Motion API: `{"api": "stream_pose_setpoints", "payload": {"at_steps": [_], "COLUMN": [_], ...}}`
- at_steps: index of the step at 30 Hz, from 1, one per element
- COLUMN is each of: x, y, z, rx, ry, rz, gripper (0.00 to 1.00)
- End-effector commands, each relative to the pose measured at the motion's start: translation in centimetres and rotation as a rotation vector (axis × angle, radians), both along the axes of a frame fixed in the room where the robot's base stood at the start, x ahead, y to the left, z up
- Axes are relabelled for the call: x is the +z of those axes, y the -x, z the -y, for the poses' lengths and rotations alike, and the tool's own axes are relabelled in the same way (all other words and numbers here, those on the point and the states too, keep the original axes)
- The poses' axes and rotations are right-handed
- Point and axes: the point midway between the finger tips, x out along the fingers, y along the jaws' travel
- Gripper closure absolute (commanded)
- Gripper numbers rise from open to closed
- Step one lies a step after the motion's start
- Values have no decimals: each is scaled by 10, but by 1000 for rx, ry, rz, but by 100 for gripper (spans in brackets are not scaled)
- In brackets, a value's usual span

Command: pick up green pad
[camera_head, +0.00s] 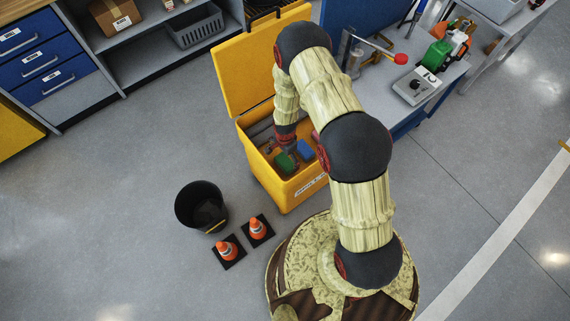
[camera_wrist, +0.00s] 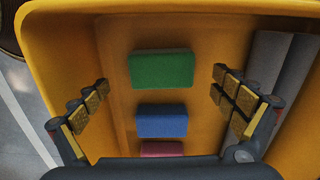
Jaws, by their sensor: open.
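The green pad (camera_wrist: 162,69) lies inside the yellow box, seen in the wrist view between and beyond my open fingers. In the head view the green pad (camera_head: 285,163) shows low in the box, close to my gripper (camera_head: 284,150). My gripper (camera_wrist: 160,105) is open and empty, with one finger on each side of the pads, apart from them. A blue pad (camera_wrist: 162,121) lies beside the green one, nearer my palm. A pink pad (camera_wrist: 161,149) is partly hidden by my gripper's body.
The yellow box (camera_head: 257,173) has high walls and a raised lid (camera_head: 243,72). Grey cylinders (camera_wrist: 265,60) lie along its right side in the wrist view. A black bucket (camera_head: 201,207) and two orange cones (camera_head: 257,228) stand on the floor. A workbench (camera_head: 440,92) stands at right.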

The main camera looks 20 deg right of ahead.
Motion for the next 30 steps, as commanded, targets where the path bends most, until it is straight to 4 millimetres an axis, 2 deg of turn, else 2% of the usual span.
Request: {"api": "stream_pose_setpoints", "payload": {"at_steps": [9,12,19,30], "x": [-42,-49,-48,-48], "y": [-2,-3,-4,-3], "z": [1,1,1,1], "rx": [1,1,1,1], "ry": [0,0,0,0], "rz": [-2,1,1,1], "gripper": [3,3,4,25]}}
